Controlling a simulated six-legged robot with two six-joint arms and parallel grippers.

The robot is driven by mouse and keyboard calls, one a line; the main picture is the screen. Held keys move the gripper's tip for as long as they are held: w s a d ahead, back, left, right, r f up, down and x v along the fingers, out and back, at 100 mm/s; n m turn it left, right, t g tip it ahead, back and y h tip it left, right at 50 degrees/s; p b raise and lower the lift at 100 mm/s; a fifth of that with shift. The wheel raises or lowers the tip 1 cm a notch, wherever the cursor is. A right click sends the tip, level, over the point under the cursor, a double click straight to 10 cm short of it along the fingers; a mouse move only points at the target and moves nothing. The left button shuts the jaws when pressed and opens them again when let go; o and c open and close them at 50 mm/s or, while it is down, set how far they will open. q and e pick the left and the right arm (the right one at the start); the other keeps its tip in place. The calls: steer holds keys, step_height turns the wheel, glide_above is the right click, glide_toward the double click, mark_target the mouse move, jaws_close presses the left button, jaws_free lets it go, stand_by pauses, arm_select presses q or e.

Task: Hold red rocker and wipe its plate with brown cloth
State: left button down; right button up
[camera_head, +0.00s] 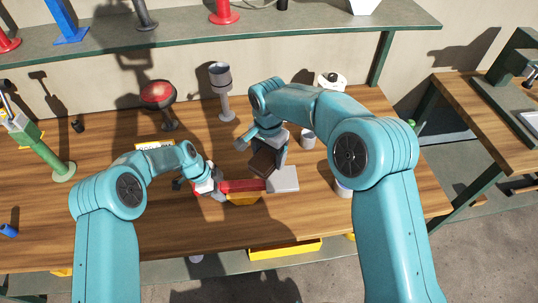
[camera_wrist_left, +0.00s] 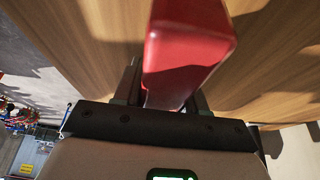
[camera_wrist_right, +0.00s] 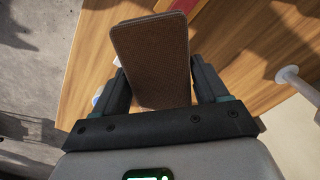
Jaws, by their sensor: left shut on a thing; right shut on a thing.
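The red rocker (camera_head: 243,185) lies roughly level above the front part of the table, with its flat grey plate (camera_head: 283,179) at its right end. My left gripper (camera_head: 212,184) is shut on the rocker's left part; its red body (camera_wrist_left: 185,50) also fills the space between the fingers in the left wrist view. My right gripper (camera_head: 273,148) is shut on the brown cloth (camera_head: 263,163), a stiff-looking pad also seen in the right wrist view (camera_wrist_right: 152,55). The cloth is just left of and behind the plate; I cannot tell whether they touch.
A yellow piece (camera_head: 243,199) shows below the rocker. A red-topped stand (camera_head: 158,95), a grey cup-topped stand (camera_head: 221,90) and a green stand (camera_head: 45,145) stand further back. A grey cup (camera_head: 308,139) is right of my right gripper. A shelf (camera_head: 290,32) runs along the back.

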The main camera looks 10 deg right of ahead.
arm_select(q)
steer(key=c, duration=0.5)
jaws_free()
steer(key=shift+c, duration=0.2)
steer(key=v, duration=1.2)
